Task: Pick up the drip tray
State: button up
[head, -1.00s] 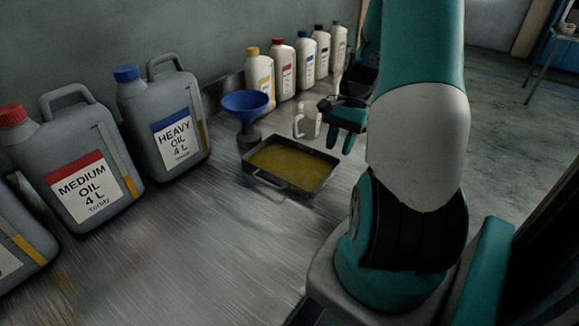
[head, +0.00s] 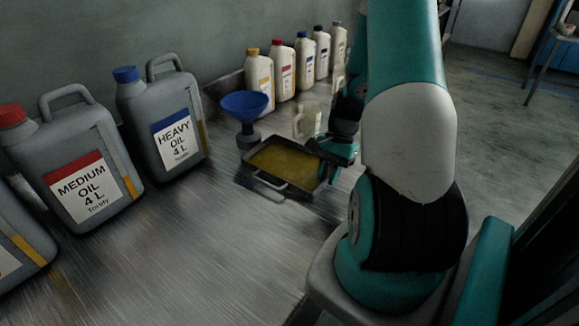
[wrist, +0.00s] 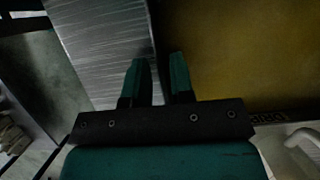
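The drip tray (head: 285,187) is a dark, shallow rectangular pan holding yellow-brown oil, lying on the metal bench. A wire handle shows at its near side. My gripper (head: 335,155) is at the tray's right side in the head view. In the wrist view my gripper (wrist: 159,62) has its two teal fingers apart. The tray's dark rim (wrist: 164,30) runs up the picture in line with the gap between them, with oil to its right and bare metal to its left. I cannot tell how deep the rim sits between the fingers.
A blue funnel (head: 246,110) stands behind the tray, near a translucent jug (head: 307,122). Several white bottles (head: 283,75) line the wall. Grey oil canisters (head: 165,120) stand at the left. The bench (head: 190,250) in front is clear.

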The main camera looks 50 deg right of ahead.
grip_shut()
jog(key=shift+r, duration=0.15)
